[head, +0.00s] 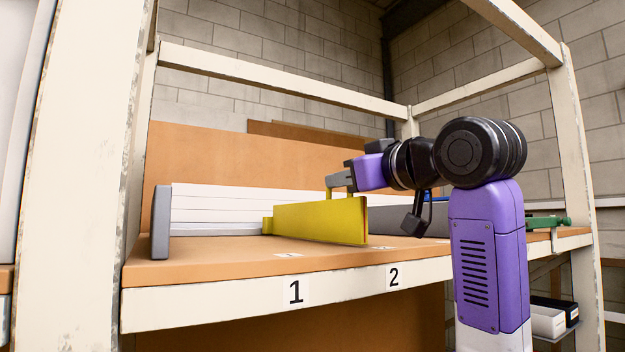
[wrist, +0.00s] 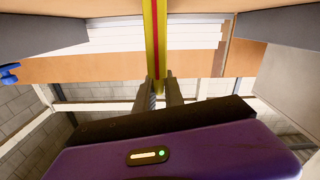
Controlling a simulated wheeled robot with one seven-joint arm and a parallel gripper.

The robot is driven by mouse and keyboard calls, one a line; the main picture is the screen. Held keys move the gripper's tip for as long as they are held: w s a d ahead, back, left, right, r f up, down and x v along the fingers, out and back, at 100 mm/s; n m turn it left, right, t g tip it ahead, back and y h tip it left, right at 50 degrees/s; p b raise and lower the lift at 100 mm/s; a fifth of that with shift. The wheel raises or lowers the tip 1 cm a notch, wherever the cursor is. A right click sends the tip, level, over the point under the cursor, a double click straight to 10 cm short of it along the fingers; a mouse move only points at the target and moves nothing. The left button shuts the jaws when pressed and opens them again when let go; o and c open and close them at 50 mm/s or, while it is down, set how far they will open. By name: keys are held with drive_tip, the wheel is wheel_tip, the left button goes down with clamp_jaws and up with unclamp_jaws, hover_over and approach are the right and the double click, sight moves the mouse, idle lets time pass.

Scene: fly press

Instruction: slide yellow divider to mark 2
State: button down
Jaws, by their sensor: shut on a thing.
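The yellow divider (head: 320,221) stands upright on the wooden shelf, running from the back toward the front edge. In the head view its front end lies between the mark 1 label (head: 295,292) and the mark 2 label (head: 393,277), nearer to mark 2. My gripper (head: 340,188) is at the divider's top edge, with the arm reaching in from the right. In the wrist view the divider (wrist: 154,40) runs between the two fingers of my gripper (wrist: 163,90), which are shut on it. The far finger's contact is partly hidden in the head view.
A green tool (head: 548,222) lies at the shelf's right end. Cream frame posts and rails surround the shelf. The shelf front (head: 200,265) at left is clear.

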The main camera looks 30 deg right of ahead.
drive_tip(key=shift+d+r, duration=0.15)
drive_tip(key=shift+d, duration=0.95)
drive_tip(key=c, duration=1.5)
unclamp_jaws()
drive_tip(key=shift+s, duration=0.1)
drive_tip(key=s+b, duration=0.2)
drive_tip(key=s, duration=0.5)
drive_tip(key=shift+s+b, duration=0.35)
drive_tip(key=shift+s, duration=0.1)
